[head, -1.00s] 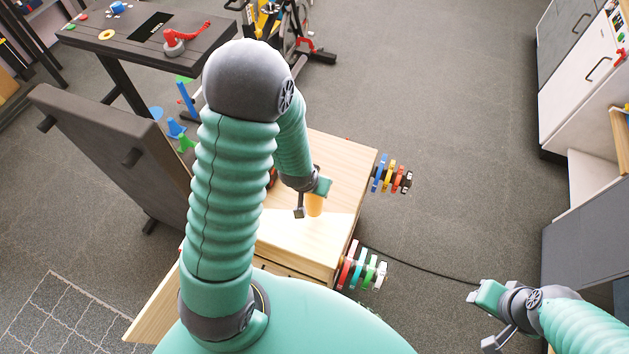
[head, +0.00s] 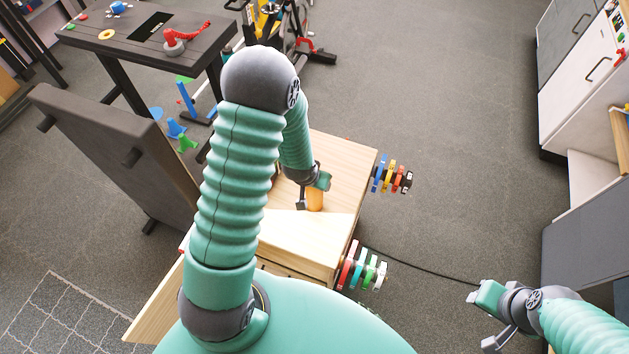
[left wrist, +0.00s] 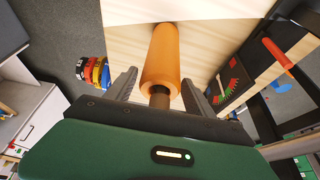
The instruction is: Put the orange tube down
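The orange tube (head: 315,202) shows just below my left gripper (head: 311,194) at the wooden box top (head: 335,160). In the left wrist view the tube (left wrist: 160,60) lies between the two grey fingers of my left gripper (left wrist: 158,88), with a gap visible on each side. The fingers stand apart. A short dark brown piece shows at the tube's near end. The tube's far end is against the wood in the picture; I cannot tell whether it touches. My right gripper (head: 487,315) is open and empty, over the floor at the lower right.
Colored discs on pegs stick out from the box's right side, one set farther back (head: 391,177) and one nearer (head: 361,270). A dark panel (head: 110,150) stands left of the box. A dark table (head: 150,40) is behind, and cabinets (head: 580,80) are at the right.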

